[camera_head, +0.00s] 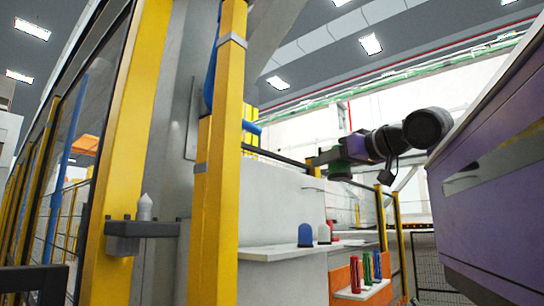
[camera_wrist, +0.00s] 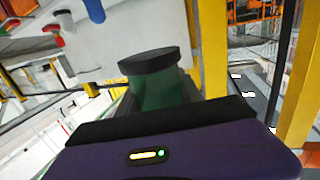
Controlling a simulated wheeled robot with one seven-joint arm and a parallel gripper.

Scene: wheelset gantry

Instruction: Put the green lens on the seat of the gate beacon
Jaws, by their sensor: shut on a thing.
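The green lens (camera_wrist: 158,92) is held in my gripper (camera_wrist: 155,96) in the wrist view; its broad dark end (camera_wrist: 148,60) faces away from the palm. In the head view my gripper (camera_head: 338,157) reaches in from the right, raised above the shelf, with the green lens (camera_head: 352,147) in it. What looks like the gate beacon's seat is a dark bracket (camera_head: 140,229) on the yellow post at left, with a pale bulb (camera_head: 145,207) standing up from it. My gripper is well to the right of this bracket.
A white shelf (camera_head: 275,253) bears a blue lens (camera_head: 306,236), a white lens (camera_head: 324,234) and a red lens (camera_head: 332,224). A lower ledge (camera_head: 362,293) carries red, green and blue ribbed pieces. A yellow post (camera_head: 217,150) stands between bracket and shelf.

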